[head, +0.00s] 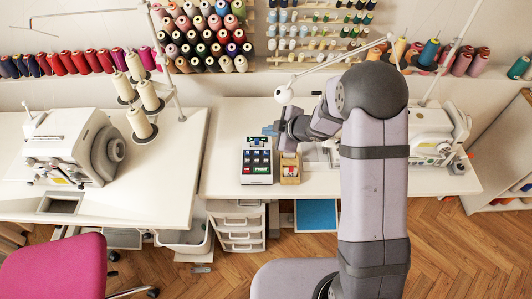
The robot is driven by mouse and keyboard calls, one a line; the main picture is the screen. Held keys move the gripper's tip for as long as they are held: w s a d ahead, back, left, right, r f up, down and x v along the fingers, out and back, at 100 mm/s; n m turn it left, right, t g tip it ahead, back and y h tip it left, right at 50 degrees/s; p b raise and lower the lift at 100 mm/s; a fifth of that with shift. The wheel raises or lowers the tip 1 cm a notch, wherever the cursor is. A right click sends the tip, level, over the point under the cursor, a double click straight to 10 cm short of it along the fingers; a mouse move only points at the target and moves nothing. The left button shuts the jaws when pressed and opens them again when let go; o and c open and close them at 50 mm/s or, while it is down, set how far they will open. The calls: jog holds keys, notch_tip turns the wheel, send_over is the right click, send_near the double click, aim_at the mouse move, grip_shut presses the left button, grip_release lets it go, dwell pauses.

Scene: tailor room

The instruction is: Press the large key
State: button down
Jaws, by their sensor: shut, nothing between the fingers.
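A small pale keypad device (257,179) stands on the white table, with rows of dark keys and a dark display strip at its back. A wide green key (258,170) shows in its front row; the markings are too small to read. My gripper (270,130) is shut and empty, with bluish fingertips, above the back right of the device. In this view it overlaps the device's back edge region, and I cannot tell its exact height. The front keys are not covered.
A small wooden box (290,180) with small items stands right beside the device. A white sewing machine (432,140) stands to the right behind my arm, and another (75,145) on the left table. Thread cones (150,95) stand on the left. The table left of the device is clear.

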notch_tip(320, 180, down, 6)
jog(key=b, duration=0.5)
jog(key=shift+r+b, duration=0.1)
jog(key=shift+b, duration=0.25)
jog(key=shift+f+b, duration=0.85)
jog(key=shift+f, duration=0.3)
jog(key=shift+f+b, duration=0.6)
jog(key=shift+f, duration=0.3)
dwell(1.3)
jog(key=shift+r, duration=0.1)
dwell(0.3)
jog(key=shift+r+p, duration=0.8)
jog(key=shift+p, duration=0.15)
notch_tip(320, 180, up, 5)
jog(key=p, duration=0.5)
dwell(0.6)
